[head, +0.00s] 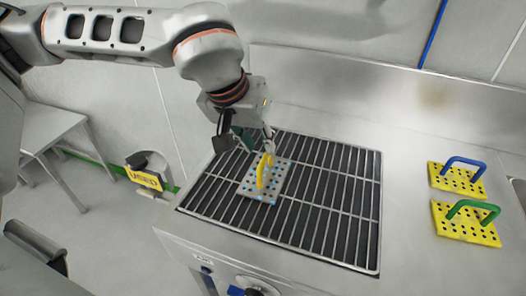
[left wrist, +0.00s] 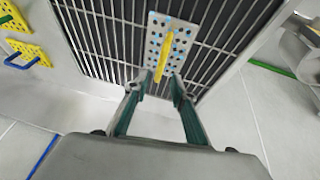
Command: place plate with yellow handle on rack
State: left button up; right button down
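The grey perforated plate (head: 250,188) with a yellow handle (head: 262,172) lies flat on the wire rack (head: 335,215), left of its middle. My left gripper (head: 246,148) is just behind and above the plate. In the left wrist view the fingers of the left gripper (left wrist: 160,84) stand apart, with the near end of the yellow handle (left wrist: 164,58) close to the gap between the tips. The fingers do not appear closed on it. My right gripper is not in view.
A yellow plate with a blue handle (head: 447,181) and a yellow plate with a green handle (head: 455,225) lie on the steel counter (head: 410,262) right of the rack. A yellow sign (head: 145,179) stands at the left. A metal wall rises behind the rack.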

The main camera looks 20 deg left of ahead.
pick_arm(q)
jog(key=v, duration=0.5)
jog(key=shift+s+r, duration=0.1)
jog(key=shift+r, duration=0.15)
